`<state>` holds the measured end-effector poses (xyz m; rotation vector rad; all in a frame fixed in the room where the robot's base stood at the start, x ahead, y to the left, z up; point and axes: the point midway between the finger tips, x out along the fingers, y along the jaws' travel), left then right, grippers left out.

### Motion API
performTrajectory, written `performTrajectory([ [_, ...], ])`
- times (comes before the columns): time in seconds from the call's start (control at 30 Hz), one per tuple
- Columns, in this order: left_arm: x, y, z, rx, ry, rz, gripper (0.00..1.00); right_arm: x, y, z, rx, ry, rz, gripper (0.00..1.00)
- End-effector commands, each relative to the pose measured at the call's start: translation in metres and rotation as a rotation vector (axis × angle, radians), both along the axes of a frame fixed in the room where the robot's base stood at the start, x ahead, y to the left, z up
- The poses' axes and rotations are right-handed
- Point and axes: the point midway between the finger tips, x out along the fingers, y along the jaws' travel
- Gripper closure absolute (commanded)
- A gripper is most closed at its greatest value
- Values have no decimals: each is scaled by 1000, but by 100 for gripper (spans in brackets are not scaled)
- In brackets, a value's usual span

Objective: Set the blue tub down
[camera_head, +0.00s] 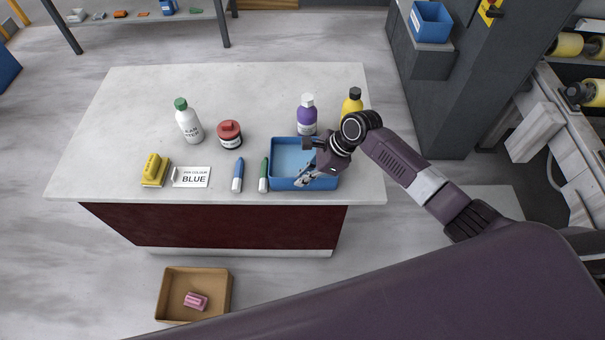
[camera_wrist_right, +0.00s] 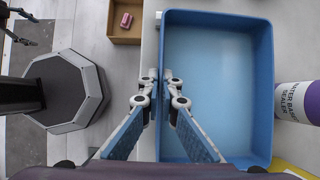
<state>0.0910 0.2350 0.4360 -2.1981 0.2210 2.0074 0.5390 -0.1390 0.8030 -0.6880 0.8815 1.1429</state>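The blue tub (camera_head: 288,158) is at the right front of the stone slab (camera_head: 240,90). It is upright and looks empty. In the right wrist view the tub (camera_wrist_right: 225,90) fills the right half. My right gripper (camera_head: 305,178) reaches over the tub's front side. In the right wrist view the right gripper's fingertips (camera_wrist_right: 161,80) are close together, one on each side of the tub's wall, pinching it. I cannot tell if the tub's base touches the slab. My left gripper (camera_wrist_right: 33,29) shows at the far left of the right wrist view, its fingers apart and empty.
A purple bottle (camera_head: 307,115) and a yellow bottle (camera_head: 352,103) stand behind the tub.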

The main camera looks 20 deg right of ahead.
Motion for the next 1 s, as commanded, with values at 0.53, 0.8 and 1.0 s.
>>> performTrajectory([
  [0.53,0,0,0,0,0,0,33,0,0,-1,-1,1,-1,78],
  [0.8,0,0,0,0,0,0,33,-1,-5,7,-1,-1,-1,78],
  [1.0,0,0,-1,0,0,1,33,-6,-23,41,-1,-3,0,78],
])
